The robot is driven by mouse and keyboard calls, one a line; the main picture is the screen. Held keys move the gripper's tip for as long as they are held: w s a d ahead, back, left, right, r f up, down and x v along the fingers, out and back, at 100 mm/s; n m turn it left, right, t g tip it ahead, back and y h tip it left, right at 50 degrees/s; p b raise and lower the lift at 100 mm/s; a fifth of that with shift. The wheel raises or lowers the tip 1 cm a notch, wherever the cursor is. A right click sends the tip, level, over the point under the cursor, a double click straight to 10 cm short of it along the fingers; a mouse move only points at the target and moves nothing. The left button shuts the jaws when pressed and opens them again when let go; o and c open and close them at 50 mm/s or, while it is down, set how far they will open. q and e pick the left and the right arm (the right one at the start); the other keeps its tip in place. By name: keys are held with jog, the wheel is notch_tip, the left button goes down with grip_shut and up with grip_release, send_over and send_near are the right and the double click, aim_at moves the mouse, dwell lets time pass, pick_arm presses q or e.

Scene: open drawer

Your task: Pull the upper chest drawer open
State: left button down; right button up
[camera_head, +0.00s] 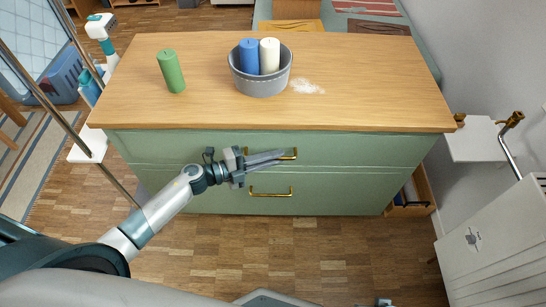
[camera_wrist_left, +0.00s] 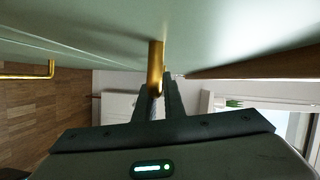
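The green chest (camera_head: 350,190) has two drawers with brass bar handles. The upper drawer (camera_head: 370,150) looks flush with the chest front. Its handle (camera_head: 291,154) is partly hidden by my left gripper (camera_head: 276,158). In the left wrist view the upper handle (camera_wrist_left: 155,68) passes down between the two fingers of my left gripper (camera_wrist_left: 158,92), which lie close on both sides of it. The gripper looks shut on the handle. The lower drawer's handle (camera_head: 270,194) is free, below the gripper. My right gripper is not in view.
On the wooden chest top (camera_head: 380,80) stand a green candle (camera_head: 171,71) and a grey bowl (camera_head: 260,85) with a blue and a white candle. The parquet floor before the chest (camera_head: 350,245) is clear.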

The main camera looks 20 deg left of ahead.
pick_arm(q)
jog(key=shift+s, duration=0.1)
